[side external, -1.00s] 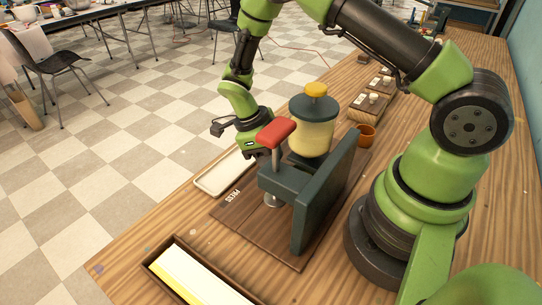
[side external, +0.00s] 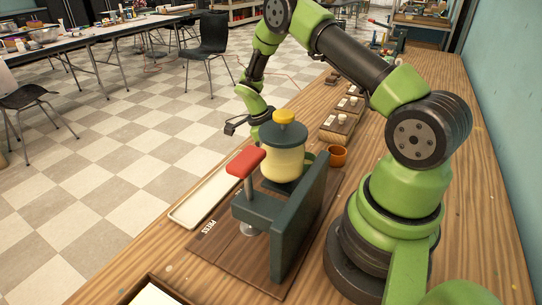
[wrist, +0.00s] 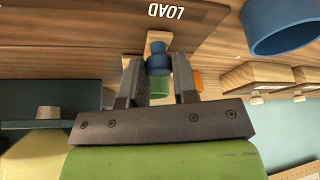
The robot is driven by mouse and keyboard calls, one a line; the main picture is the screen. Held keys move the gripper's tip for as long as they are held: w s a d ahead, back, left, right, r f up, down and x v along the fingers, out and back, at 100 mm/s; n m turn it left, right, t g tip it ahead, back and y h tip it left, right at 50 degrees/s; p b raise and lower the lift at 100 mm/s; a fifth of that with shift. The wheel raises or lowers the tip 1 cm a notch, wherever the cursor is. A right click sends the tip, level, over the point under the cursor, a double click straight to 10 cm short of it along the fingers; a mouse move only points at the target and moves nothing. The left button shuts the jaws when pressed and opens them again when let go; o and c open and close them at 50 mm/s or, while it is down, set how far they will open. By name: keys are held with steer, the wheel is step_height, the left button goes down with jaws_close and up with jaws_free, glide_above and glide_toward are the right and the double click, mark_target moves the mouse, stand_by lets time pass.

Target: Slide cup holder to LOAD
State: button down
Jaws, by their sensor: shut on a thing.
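In the wrist view my gripper (wrist: 159,85) is shut around a small blue knob (wrist: 158,62), one finger on each side. A green part (wrist: 158,90) shows behind the knob, between the fingers; I cannot tell whether it is the cup holder or a cup in it. The word LOAD (wrist: 165,12) is on the brown board (wrist: 105,20) close by the knob. In the side view my fingertips and the knob are hidden behind the press. The press has a yellow container (side external: 283,163) and a red handle (side external: 245,162). The word PRESS (side external: 208,227) is at its near end.
An orange cup (side external: 338,156) stands just beyond the press's upright dark plate (side external: 300,215). A blue round vessel (wrist: 285,28) is at the upper right of the wrist view. A pale tray (side external: 205,200) lies along the left table edge. Small wooden blocks (side external: 340,123) stand farther back.

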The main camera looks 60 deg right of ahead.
steer(key=shift+d, duration=0.3)
steer(key=c, duration=0.9)
jaws_free()
steer(key=shift+a, duration=0.1)
steer(key=v, duration=1)
